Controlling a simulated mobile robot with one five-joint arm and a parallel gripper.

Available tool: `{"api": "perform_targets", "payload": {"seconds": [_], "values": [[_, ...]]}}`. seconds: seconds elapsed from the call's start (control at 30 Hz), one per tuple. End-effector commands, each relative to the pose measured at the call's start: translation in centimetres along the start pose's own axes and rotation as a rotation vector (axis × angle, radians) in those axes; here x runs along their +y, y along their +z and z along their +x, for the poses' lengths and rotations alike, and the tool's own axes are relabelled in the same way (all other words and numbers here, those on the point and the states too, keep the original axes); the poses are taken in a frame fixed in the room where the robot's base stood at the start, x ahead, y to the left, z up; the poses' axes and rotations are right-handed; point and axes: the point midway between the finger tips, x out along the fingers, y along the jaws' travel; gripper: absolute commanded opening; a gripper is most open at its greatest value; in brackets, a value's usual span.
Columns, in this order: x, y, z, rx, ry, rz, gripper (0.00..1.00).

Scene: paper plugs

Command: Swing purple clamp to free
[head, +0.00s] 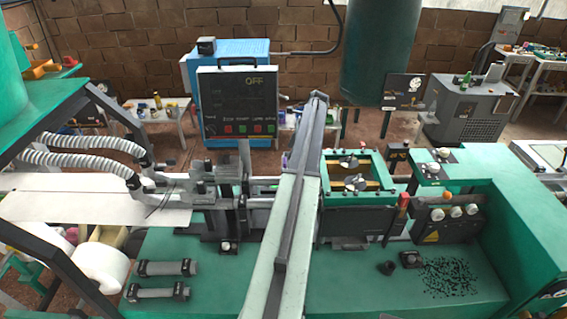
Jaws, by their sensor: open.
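I cannot make out a purple clamp for certain. A small purple patch (285,160) shows just left of my raised arm, and I cannot tell what it belongs to. My arm runs from the bottom middle up across the centre of the head view and covers part of the machine behind it. My gripper is not visible; no fingertips show. A dark grey clamp-like assembly (203,180) stands left of centre, by the white paper strip (95,198).
A control panel (238,103) reading OFF stands behind the machine. A green-framed unit (352,180) is right of my arm, beside a box with knobs (448,217). Two dark cylinders (165,268) lie on the green bench (215,297). Ribbed hoses (85,155) arch at left.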

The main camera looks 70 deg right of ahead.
Motion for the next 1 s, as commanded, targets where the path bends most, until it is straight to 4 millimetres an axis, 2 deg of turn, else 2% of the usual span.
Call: {"api": "perform_targets", "payload": {"seconds": [0.03,0.3,0.4,0.63,0.87,1.0], "values": [[0.0,-0.1,1.5,0.0,0.001,-0.002,0.65],[0.1,0.1,6.2,0.0,0.002,-0.006,0.65],[0.0,0.3,6.8,0.0,0.003,-0.006,0.65],[0.0,0.5,6.5,0.0,0.003,-0.007,0.65],[0.0,0.5,6.5,0.0,0.003,-0.007,0.01],[0.0,0.5,6.5,0.0,0.003,-0.008,0.0]]}}
